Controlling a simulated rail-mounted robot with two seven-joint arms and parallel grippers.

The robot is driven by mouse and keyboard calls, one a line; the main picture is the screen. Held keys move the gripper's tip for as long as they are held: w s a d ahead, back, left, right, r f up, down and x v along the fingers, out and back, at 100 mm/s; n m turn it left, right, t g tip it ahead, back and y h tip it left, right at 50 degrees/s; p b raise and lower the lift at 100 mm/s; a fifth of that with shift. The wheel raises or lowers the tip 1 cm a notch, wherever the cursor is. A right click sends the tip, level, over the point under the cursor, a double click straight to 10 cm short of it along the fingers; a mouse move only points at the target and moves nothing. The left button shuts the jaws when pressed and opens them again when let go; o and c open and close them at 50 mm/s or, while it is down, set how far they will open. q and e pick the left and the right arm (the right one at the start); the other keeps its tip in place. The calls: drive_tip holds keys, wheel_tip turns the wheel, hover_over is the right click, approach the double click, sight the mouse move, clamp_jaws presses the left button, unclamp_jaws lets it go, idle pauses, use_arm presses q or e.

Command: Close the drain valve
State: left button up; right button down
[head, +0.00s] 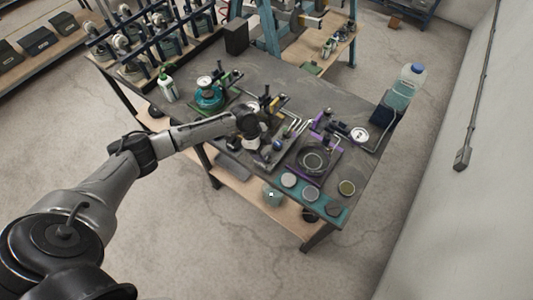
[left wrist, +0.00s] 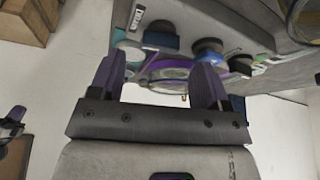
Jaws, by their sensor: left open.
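My left arm reaches in over the workbench in the head view. Its gripper (head: 262,143) is small there and sits over the middle apparatus, a board with metal pipes (head: 293,128) and a black-and-yellow lever (head: 277,103). In the left wrist view my gripper (left wrist: 160,85) is open, with its two purple fingers apart and nothing held between them. Beyond the fingers are a purple-edged round part (left wrist: 165,70) and several dark knobs, one of them a rounded grey knob (left wrist: 208,46). I cannot tell which part is the drain valve. My right gripper is not in view.
A purple-framed apparatus with a round plate (head: 314,161) and a gauge (head: 359,134) stand to the right. A teal pot (head: 209,98) and a white bottle (head: 167,85) stand left. A water bottle (head: 405,88) is at the far right. Round lids lie along the front edge.

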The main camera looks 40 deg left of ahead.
sight(267, 156)
use_arm(q)
drive_tip(key=shift+x, duration=1.85)
drive_tip(key=shift+c, duration=0.2)
drive_tip(key=c, duration=0.9)
